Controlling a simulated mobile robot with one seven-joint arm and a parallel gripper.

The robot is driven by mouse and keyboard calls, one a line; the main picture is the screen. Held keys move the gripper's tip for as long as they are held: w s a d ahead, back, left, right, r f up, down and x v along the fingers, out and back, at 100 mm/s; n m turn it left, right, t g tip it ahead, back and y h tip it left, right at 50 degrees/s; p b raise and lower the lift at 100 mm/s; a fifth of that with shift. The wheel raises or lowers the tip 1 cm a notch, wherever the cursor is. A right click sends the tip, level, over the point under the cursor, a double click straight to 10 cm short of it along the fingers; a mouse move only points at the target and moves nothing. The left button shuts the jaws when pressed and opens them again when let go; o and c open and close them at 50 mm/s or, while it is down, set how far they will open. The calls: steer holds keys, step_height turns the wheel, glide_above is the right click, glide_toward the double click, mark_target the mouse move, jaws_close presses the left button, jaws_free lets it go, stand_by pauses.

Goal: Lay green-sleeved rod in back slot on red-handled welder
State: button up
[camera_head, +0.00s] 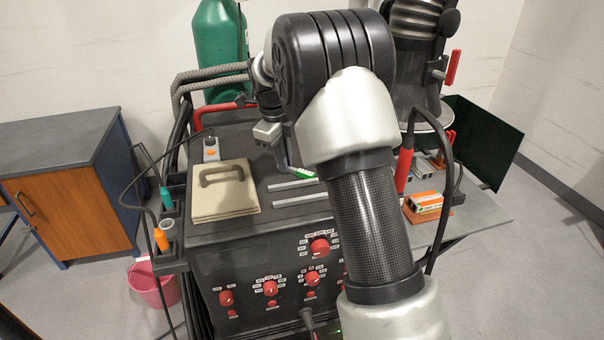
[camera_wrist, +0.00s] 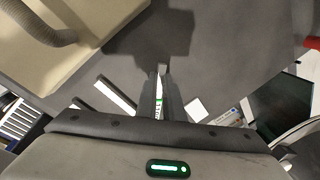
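The welder (camera_head: 250,250) is a dark box with red knobs on its front and a red handle (camera_head: 208,114) at its back left. Two parallel pale strips (camera_head: 291,184), seemingly the slots, lie on its top; two pale strips (camera_wrist: 115,97) also show in the wrist view. My gripper (camera_head: 288,168) reaches down over the top, behind the strips. Its narrow fingers (camera_wrist: 160,95) look closed on a white and green piece, the green-sleeved rod (camera_head: 304,174), which appears just above or at the top. My arm hides the rod's right end and the strips' right ends.
A beige block with a handle (camera_head: 223,190) stands on the top, left of the strips. A small grey device with an orange button (camera_head: 211,148) is behind it. A side rack holds an orange-capped bottle (camera_head: 161,239).

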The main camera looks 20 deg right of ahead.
jaws_close()
